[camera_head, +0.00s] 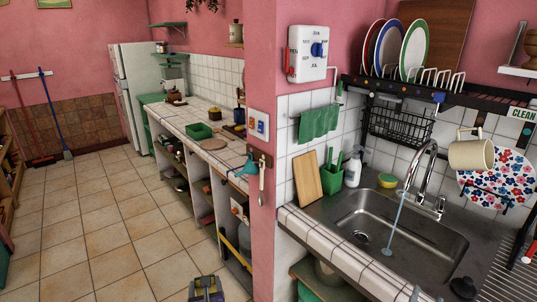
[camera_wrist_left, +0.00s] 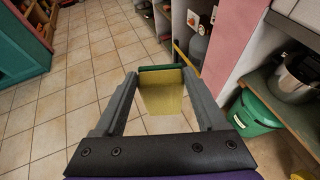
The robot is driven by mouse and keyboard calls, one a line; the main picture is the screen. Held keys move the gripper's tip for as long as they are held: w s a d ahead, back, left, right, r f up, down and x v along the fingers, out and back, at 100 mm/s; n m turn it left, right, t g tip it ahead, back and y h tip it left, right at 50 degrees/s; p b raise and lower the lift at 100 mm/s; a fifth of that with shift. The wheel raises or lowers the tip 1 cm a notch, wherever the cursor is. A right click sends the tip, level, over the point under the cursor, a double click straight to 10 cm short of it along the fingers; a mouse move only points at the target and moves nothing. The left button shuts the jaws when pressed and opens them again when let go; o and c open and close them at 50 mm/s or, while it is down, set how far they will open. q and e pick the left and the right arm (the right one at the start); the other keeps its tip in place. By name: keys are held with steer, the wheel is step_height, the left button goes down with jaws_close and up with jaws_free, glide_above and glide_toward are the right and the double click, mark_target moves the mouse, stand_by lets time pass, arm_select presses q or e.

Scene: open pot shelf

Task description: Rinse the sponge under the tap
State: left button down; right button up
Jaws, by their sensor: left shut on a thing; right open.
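The sponge (camera_wrist_left: 162,95), yellow with a green side, is between the fingers of my left gripper (camera_wrist_left: 160,95), which is shut on it. In the left wrist view it is over the tiled floor. In the head view my left gripper (camera_head: 206,286) is low, left of the pink wall end and away from the sink. The tap (camera_head: 430,152) arches over the steel sink (camera_head: 445,243), and a thin bluish stream (camera_head: 396,222) falls from it into the basin.
The pink wall end (camera_head: 263,120) stands between my left gripper and the sink. A wooden board (camera_head: 307,178), green holder (camera_head: 332,180) and white bottle (camera_head: 353,168) stand left of the sink. A plate rack (camera_head: 440,92) hangs above. Floor at left is clear.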

arm_select(q)
steer(key=shift+w+d+r+p, duration=0.1)
steer(key=shift+w+r+p, duration=0.05)
steer(key=shift+r+p, duration=0.15)
steer(key=shift+w+r+p, duration=0.15)
steer(key=shift+r, duration=0.25)
steer(key=shift+w+d+r+p, duration=0.2)
steer(key=shift+w+r+p, duration=0.2)
steer(key=shift+r+p, duration=0.15)
step_height(320, 180, up, 2)
steer(key=shift+a+r+p, duration=0.1)
steer(key=shift+a+p, duration=0.05)
steer(key=shift+p, duration=0.55)
steer(key=shift+w+r+p, duration=0.2)
steer(key=shift+r+p, duration=0.3)
steer(key=shift+r, duration=0.1)
steer(key=shift+w+r+p, duration=0.15)
steer(key=shift+r+p, duration=0.35)
steer(key=shift+r, duration=0.3)
arm_select(e)
steer(key=s+a+f+m+g+y, duration=0.2)
steer(key=s+a+m+g+y, duration=0.2)
steer(key=m, duration=0.9)
steer(key=s+a+f+m+g+y, duration=0.3)
steer(key=s+a+m+y, duration=0.3)
steer(key=s+a+m, duration=0.4)
steer(key=a+m+g, duration=0.1)
steer(key=a+m, duration=0.3)
steer(key=shift+g+y, duration=0.4)
